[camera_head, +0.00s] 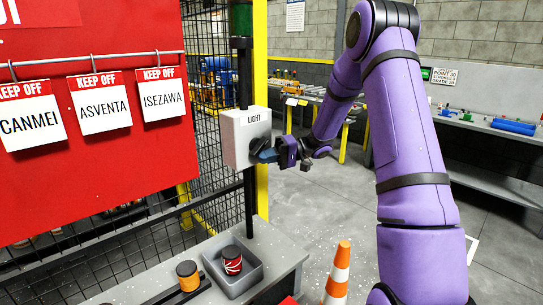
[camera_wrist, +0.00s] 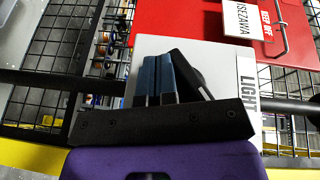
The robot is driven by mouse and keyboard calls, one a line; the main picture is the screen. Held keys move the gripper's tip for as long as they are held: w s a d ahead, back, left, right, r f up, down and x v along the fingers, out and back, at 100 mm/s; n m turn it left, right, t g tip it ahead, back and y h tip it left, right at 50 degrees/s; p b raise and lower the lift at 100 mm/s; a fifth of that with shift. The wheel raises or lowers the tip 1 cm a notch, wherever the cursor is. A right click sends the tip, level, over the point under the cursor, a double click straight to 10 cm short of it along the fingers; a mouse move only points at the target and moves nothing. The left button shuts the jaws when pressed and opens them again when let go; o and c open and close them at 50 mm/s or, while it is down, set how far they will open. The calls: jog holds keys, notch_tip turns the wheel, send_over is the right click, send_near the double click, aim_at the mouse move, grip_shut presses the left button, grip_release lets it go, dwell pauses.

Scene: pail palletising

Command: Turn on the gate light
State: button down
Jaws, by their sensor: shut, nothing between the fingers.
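A white switch box (camera_head: 246,137) labelled LIGHT is fixed to a dark post beside the mesh fence. It fills the middle of the wrist view (camera_wrist: 222,59). A black switch handle (camera_wrist: 189,72) sits on its face, tilted in the wrist view. My gripper (camera_head: 262,156) is at the front of the box, low on its face. Its blue fingers (camera_wrist: 153,78) are closed together and empty, right beside the black handle. I cannot tell whether they touch it. A dark green cylinder (camera_head: 241,20), perhaps the lamp, is on the post above; it does not look lit.
A red board (camera_head: 90,190) with hanging KEEP OFF tags is left of the box. Below, a grey bench (camera_head: 275,240) holds a tray (camera_head: 236,284) with a dark red can. An orange-and-white cone (camera_head: 338,274) stands right of the bench. Open floor lies behind my arm.

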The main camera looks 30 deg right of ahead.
jog(key=shift+a+f, duration=0.1)
jog(key=shift+a, duration=0.1)
jog(key=shift+d, duration=0.1)
dwell(1.4)
jog(key=s+d+f, duration=0.1)
jog(key=d+f, duration=0.1)
jog(key=d, duration=1)
jog(key=shift+s+f, duration=0.15)
jog(key=shift+s, duration=0.15)
